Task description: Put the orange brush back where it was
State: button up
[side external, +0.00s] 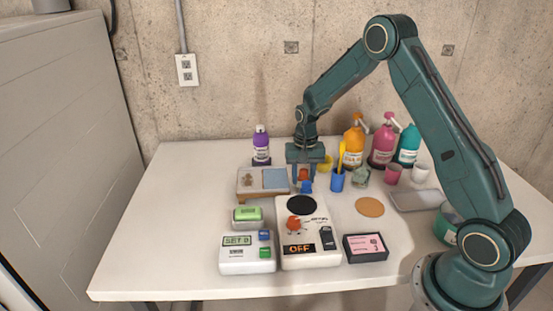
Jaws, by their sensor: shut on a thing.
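My gripper (304,178) points down over the middle of the table, beside the right end of a shallow tray (263,193). It is shut on a small orange-red thing (303,173), of which only a little shows between the fingers. This may be the orange brush, but its shape is too small and hidden to tell. A small blue thing (307,187) shows just below it; I cannot tell whether they touch. A blue cup (337,182) stands to the right with a yellow stick-like item (341,157) upright in it.
Purple (261,145), orange (353,145), pink (382,147) and teal (408,146) bottles stand at the back. A white device with a black disc (301,204) and "OFF" display is in front. A cork disc (369,207) lies right. The table's left side is clear.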

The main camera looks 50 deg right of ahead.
aim_at(304, 169)
jog(key=shift+f, duration=0.1)
jog(key=o, duration=0.7)
jog(key=shift+o, duration=0.2)
notch_tip(304, 169, up, 12)
jog(key=shift+f, duration=0.2)
jog(key=shift+r, duration=0.35)
dwell(0.4)
